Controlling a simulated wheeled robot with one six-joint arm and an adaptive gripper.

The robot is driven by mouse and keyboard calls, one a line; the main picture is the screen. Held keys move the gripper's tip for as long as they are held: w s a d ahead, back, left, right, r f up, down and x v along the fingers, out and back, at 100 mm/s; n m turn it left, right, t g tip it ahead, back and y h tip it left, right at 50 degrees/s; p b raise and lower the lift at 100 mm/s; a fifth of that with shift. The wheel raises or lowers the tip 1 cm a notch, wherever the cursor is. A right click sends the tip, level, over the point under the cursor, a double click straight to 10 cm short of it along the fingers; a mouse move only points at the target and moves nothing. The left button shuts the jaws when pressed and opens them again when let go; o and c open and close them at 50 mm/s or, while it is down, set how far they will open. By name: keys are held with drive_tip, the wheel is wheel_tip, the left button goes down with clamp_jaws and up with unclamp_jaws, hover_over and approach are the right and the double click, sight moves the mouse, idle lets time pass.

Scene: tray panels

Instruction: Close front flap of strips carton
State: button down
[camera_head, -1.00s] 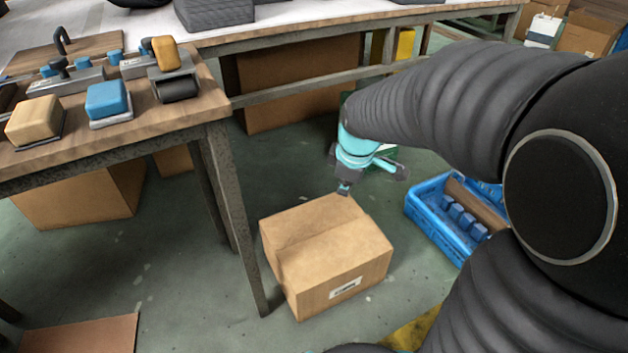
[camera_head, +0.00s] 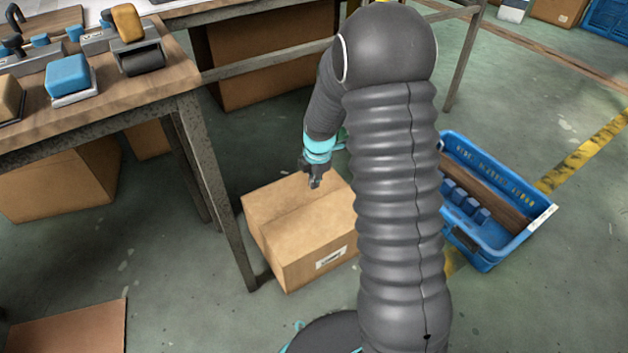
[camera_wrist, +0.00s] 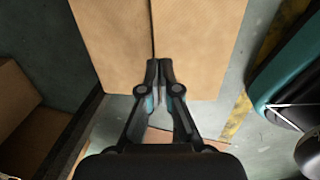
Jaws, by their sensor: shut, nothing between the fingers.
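A brown cardboard carton (camera_head: 300,262) with a white label on its near side stands on the green floor, right of the workbench leg. Its top looks covered by flaps, with a seam across it. My gripper (camera_head: 315,186) is shut and empty, over the top near the carton's far side. My arm hides the carton's right part in the head view. In the wrist view the carton top (camera_wrist: 115,45) fills the upper middle, with a dark seam between two panels. My gripper (camera_wrist: 159,62) points along that seam there; I cannot tell whether it touches the cardboard.
A wooden workbench (camera_head: 110,105) with blue and tan blocks stands at the left. A blue crate (camera_head: 490,262) holding small blue parts is right of my arm. A flat brown board (camera_head: 70,330) lies at the lower left. Floor is free in front of the carton.

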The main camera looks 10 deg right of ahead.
sight(311, 207)
drive_tip(key=f, duration=0.3)
drive_tip(key=w+f, duration=0.1)
drive_tip(key=f, duration=0.3)
drive_tip(key=f+b, duration=0.1)
drive_tip(key=f, duration=0.2)
drive_tip(key=shift+w+a+f, duration=0.2)
drive_tip(key=shift+a, duration=0.05)
drive_tip(key=shift+d, duration=0.1)
